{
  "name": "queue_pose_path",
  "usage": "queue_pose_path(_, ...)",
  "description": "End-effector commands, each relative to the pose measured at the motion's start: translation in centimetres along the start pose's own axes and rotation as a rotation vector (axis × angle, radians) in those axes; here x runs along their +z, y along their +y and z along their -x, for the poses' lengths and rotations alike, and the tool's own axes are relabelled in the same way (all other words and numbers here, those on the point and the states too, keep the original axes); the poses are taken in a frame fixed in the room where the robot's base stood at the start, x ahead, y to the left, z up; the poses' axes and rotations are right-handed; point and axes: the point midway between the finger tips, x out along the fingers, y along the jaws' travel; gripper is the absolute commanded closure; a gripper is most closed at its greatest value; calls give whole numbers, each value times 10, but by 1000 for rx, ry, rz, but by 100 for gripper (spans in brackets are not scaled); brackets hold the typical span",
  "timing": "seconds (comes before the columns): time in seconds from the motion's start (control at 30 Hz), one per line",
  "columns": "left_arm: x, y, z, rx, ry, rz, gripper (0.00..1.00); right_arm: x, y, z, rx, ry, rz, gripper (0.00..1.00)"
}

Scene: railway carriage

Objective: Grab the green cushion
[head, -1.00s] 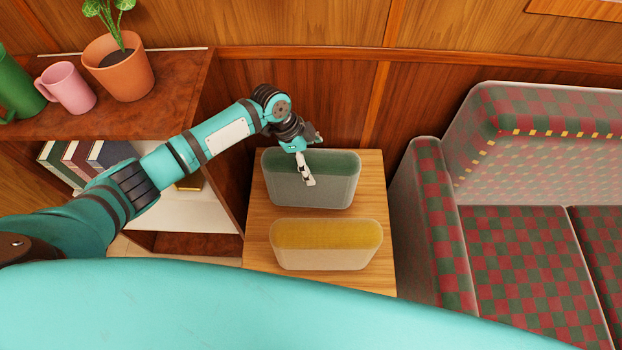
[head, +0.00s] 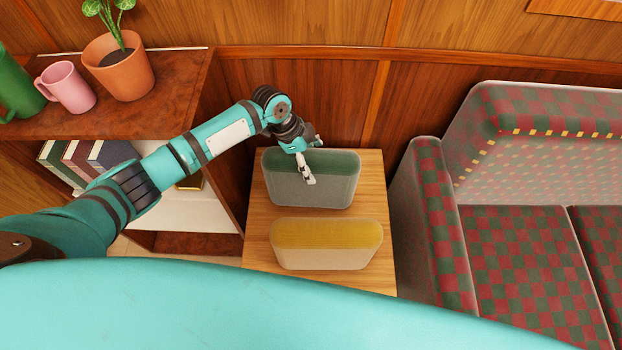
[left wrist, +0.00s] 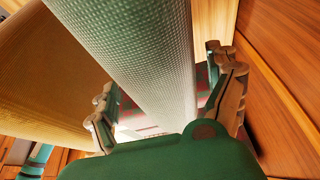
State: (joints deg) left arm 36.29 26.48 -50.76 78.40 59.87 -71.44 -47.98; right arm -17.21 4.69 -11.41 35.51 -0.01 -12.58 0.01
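The green cushion (head: 285,192) stands upright at the back of the wooden table, and it fills the middle of the left wrist view (left wrist: 150,60). In the left wrist view, the fingers of my left gripper (left wrist: 168,100) are spread, one on each side of the cushion. A gap shows between the cushion and the right-hand finger. In the head view one finger lies over the cushion's front face; the other is hard to make out. My right gripper is out of view.
A yellow cushion (head: 326,246) stands just in front on the same wooden table (head: 257,215). A shelf with a potted plant (head: 118,66), a pink mug (head: 66,88) and books is left. A checked seat (head: 530,260) is right. The wood-panelled wall (head: 330,105) is close behind.

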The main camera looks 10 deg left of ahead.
Motion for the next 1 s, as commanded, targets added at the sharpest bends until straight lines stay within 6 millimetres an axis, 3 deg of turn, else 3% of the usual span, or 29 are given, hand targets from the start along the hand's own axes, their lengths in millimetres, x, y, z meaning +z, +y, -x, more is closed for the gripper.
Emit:
queue_pose_path(0.07, 0, 0, 0, 0, 0, 0, 24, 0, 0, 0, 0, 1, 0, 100)
queue_pose_path(0.5, 0, 0, 0, 0, 0, 0, 82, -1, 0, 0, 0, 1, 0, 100)
queue_pose_path(0.77, -2, -1, 3, -3, 2, -1, 83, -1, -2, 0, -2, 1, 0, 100)
queue_pose_path(1.0, -16, -2, 37, -5, 4, -4, 83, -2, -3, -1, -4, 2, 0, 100)
